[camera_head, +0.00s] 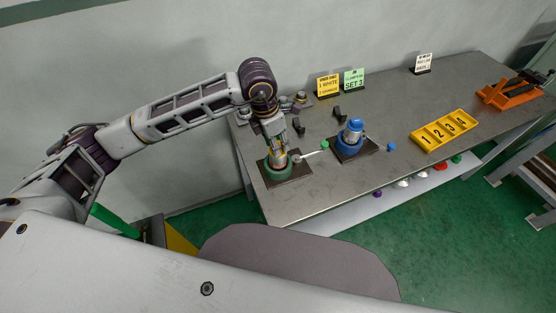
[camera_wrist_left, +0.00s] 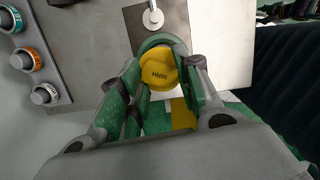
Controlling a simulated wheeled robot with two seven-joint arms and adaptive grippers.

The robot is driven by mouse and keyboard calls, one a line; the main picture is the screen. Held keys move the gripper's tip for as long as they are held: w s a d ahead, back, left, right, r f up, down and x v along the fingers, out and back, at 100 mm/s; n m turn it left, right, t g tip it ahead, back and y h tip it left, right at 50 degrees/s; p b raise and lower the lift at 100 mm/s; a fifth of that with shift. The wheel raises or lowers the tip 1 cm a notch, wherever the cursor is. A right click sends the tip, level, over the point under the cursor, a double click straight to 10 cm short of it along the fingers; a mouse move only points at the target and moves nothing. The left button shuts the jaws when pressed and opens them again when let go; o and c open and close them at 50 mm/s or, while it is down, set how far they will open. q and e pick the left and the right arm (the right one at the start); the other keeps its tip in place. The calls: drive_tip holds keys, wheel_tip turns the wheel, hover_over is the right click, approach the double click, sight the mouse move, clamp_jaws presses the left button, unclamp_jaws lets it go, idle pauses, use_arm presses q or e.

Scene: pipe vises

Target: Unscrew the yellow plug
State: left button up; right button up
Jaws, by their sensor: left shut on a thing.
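The yellow plug (camera_wrist_left: 160,69) is a round disc with dark lettering, seen from above in the left wrist view. It sits in the top of a green pipe vise (camera_head: 279,171) on a dark plate at the table's left front. My left gripper (camera_head: 275,148) points down over that vise. In the left wrist view its two fingers (camera_wrist_left: 163,76) close on the plug from both sides. In the head view the gripper covers most of the plug. The right gripper does not show in either view.
A blue vise (camera_head: 350,138) stands right of the green one. A yellow numbered tray (camera_head: 415,143) and an orange vise (camera_head: 510,95) are further right. Sign cards (camera_head: 354,79) stand at the back. Knobs (camera_wrist_left: 29,59) line a panel. Several coloured caps lie along the front shelf.

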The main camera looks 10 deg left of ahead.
use_arm(q)
drive_tip(key=shift+n, duration=0.3)
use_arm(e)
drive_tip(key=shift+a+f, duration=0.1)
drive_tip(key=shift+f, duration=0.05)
use_arm(q)
drive_tip(key=shift+n+b, duration=0.4)
drive_tip(key=shift+n, duration=0.3)
drive_tip(key=shift+n+t+y+b, duration=0.3)
drive_tip(key=shift+n+b, duration=0.05)
drive_tip(key=shift+n, duration=1.05)
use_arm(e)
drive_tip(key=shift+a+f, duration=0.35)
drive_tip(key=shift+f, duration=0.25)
use_arm(q)
drive_tip(key=shift+d+n, duration=0.1)
drive_tip(key=shift+n, duration=0.8)
drive_tip(key=shift+s+n+y+b, duration=0.1)
drive_tip(key=shift+n+y+b, duration=0.4)
drive_tip(key=shift+n, duration=1)
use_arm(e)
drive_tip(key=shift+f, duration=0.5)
